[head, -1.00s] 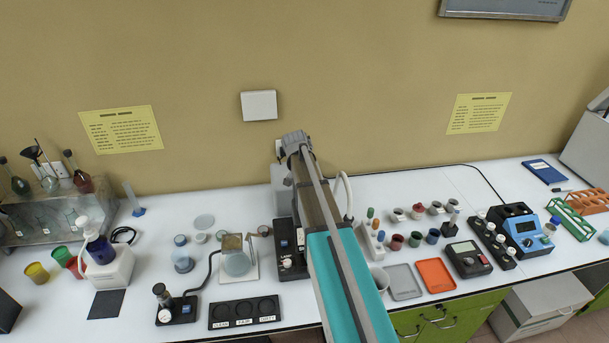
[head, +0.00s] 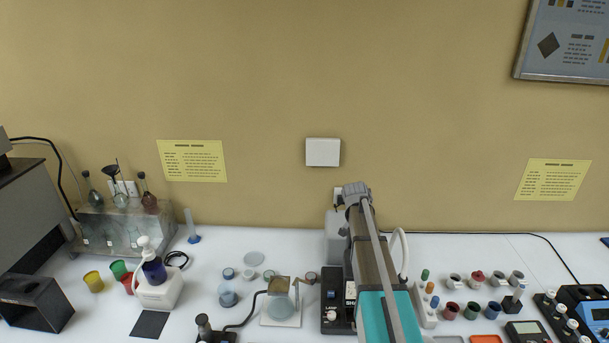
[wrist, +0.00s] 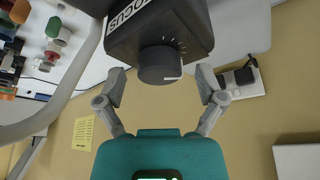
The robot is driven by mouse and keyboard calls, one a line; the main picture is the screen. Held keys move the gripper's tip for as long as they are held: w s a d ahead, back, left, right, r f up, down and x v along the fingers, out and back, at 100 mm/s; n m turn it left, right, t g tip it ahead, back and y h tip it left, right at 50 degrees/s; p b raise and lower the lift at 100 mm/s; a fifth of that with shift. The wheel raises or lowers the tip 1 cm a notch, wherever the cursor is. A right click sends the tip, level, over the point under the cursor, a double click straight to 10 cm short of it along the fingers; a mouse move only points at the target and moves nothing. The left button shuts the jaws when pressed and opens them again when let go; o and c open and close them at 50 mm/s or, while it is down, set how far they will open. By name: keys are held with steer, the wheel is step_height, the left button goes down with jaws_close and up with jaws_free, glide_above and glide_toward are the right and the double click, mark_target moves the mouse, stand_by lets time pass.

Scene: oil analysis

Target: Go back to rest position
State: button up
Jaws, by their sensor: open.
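My gripper (wrist: 160,72) is open in the wrist view, with its two grey fingers spread wide. A dark box marked FOCUS (wrist: 190,22) fills the upper middle, and its round dark knob (wrist: 158,66) lies between the fingertips in the picture. A gap shows on each side, so neither finger touches the knob. I cannot tell the depth between them.
A white curved tube (head: 401,250) stands close right of my arm, with the rack and several vials beyond it. Left of the arm are a black control box (head: 336,298) and small dishes. A wall socket (wrist: 242,83) and bare wall show in the wrist view.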

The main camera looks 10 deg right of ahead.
steer(key=shift+s+a, duration=0.1)
steer(key=s+a+f+n+g+y, duration=0.15)
steer(key=s+a+n+y, duration=0.25)
steer(key=s+a+n, duration=1.3)
steer(key=s+a+f+m+b, duration=0.3)
steer(key=s+f+b, duration=0.1)
steer(key=f+b, duration=0.2)
steer(key=s+a+f+m+g+b, duration=0.1)
steer(key=s+a+f+m+b, duration=0.2)
steer(key=f+b, duration=0.3)
steer(key=shift+s+m, duration=0.3)
steer(key=shift+s, duration=0.5)
steer(key=shift+c, duration=0.2)
